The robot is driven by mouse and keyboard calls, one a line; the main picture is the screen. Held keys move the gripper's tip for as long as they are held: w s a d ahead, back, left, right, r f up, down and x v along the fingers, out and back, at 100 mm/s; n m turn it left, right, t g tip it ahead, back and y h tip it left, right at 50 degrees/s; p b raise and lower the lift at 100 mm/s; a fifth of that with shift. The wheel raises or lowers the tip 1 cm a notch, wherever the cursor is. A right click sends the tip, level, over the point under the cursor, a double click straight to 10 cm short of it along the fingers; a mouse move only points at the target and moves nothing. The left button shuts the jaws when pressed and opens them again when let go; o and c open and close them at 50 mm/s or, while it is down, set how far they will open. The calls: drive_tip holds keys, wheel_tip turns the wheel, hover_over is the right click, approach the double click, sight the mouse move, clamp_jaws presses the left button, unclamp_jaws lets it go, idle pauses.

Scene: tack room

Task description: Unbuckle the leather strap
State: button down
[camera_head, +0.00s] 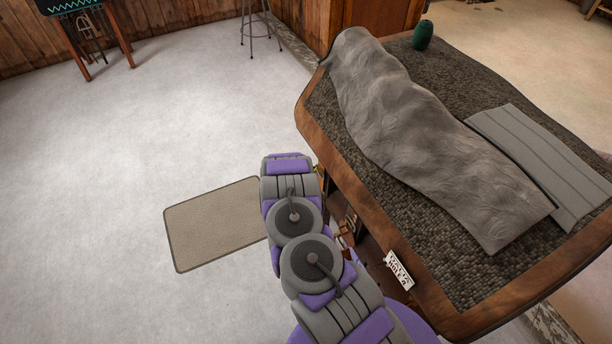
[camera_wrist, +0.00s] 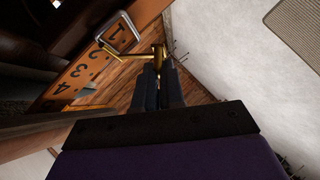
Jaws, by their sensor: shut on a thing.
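In the wrist view, an orange-brown leather strap (camera_wrist: 84,68) with numbers marked along it runs down to the left. A silver buckle frame (camera_wrist: 127,22) sits at its upper end. A thin brass prong (camera_wrist: 128,56) reaches from the buckle's left side across to my gripper (camera_wrist: 159,72). The dark fingers of my gripper are shut on the brass prong's end, to the right of the strap. The prong appears lifted clear of the strap. In the head view my arm covers the gripper, and the buckle cannot be made out.
A wood-edged table (camera_head: 445,315) with a dark textured top stands close on the right. It carries a grey draped cloth (camera_head: 420,130), a ribbed grey pad (camera_head: 540,155) and a green object (camera_head: 422,36). A white sign (camera_head: 398,270) hangs at its side. Open floor and a mat (camera_head: 212,222) lie left.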

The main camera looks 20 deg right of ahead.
drive_tip(key=shift+d+r+m+g+y+p, duration=0.15)
drive_tip(key=shift+r+m+g+y, duration=0.2)
drive_tip(key=shift+r+m+y, duration=0.7)
drive_tip(key=shift+d+r+m+g+y+p, duration=0.15)
drive_tip(key=shift+r+m+g+y, duration=0.3)
drive_tip(key=shift+r+y, duration=0.95)
drive_tip(key=shift+f+y, duration=0.2)
drive_tip(key=shift+y, duration=0.15)
drive_tip(key=c, duration=1.3)
unclamp_jaws()
drive_tip(key=shift+d+f, duration=0.1)
drive_tip(key=shift+o, duration=0.2)
drive_tip(key=p+v, duration=0.1)
drive_tip(key=v, duration=1.6)
drive_tip(key=shift+s, duration=0.15)
